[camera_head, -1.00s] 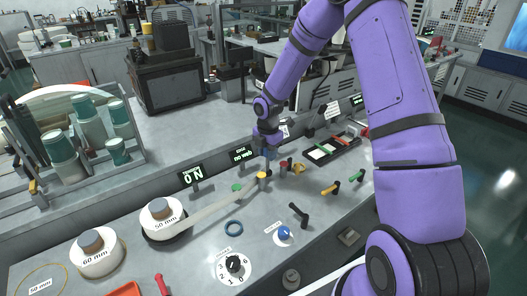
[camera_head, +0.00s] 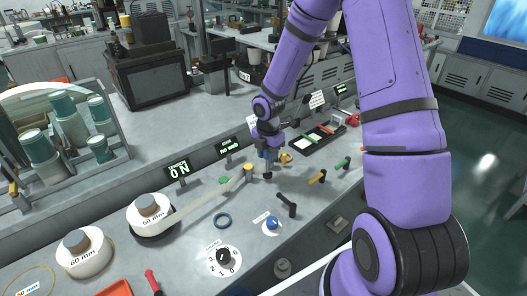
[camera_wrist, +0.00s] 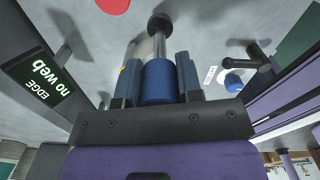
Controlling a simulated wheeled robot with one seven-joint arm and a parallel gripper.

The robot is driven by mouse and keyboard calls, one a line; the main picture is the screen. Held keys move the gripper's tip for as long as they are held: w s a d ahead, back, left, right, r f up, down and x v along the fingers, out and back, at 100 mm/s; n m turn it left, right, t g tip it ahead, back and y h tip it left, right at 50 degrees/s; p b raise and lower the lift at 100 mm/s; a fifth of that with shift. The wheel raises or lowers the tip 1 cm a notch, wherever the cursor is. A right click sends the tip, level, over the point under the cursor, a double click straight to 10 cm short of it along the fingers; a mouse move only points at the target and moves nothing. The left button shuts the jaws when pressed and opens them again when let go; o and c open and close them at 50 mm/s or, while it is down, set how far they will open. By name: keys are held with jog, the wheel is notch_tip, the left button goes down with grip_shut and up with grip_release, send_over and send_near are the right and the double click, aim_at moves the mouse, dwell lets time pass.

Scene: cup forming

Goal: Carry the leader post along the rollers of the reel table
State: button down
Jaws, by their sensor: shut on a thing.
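My gripper (camera_head: 268,150) is shut on the blue leader post (camera_wrist: 159,82). In the wrist view the post's blue grip sits between the two blue-grey fingers, with a metal rod leading to a dark round end. In the head view the dark lower end shows just above or on the table; I cannot tell if it touches. A pale web strip (camera_head: 203,202) runs from the 50 mm reel (camera_head: 149,209) to the yellow-topped roller (camera_head: 248,167), left of my gripper. A pale band (camera_wrist: 139,55) also shows beside the post in the wrist view. The grey reel table (camera_head: 190,250) lies below.
The 60 mm reel (camera_head: 84,252) stands at left. An "EDGE no web" display (camera_head: 230,147) stands behind left; a black tray (camera_head: 317,138) lies behind right.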

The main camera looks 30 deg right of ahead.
jog(key=shift+s+d, duration=0.1)
jog(key=shift+s, duration=0.25)
jog(key=shift+d, duration=0.2)
jog(key=shift+w+d, duration=1.2)
jog(key=shift+d, duration=4.95)
jog(key=shift+w+a, duration=0.25)
jog(key=shift+w, duration=1.05)
jog(key=shift+w+a, duration=0.25)
jog(key=shift+w, duration=1)
jog(key=shift+f, duration=0.95)
jog(key=shift+c, duration=1)
grip_release()
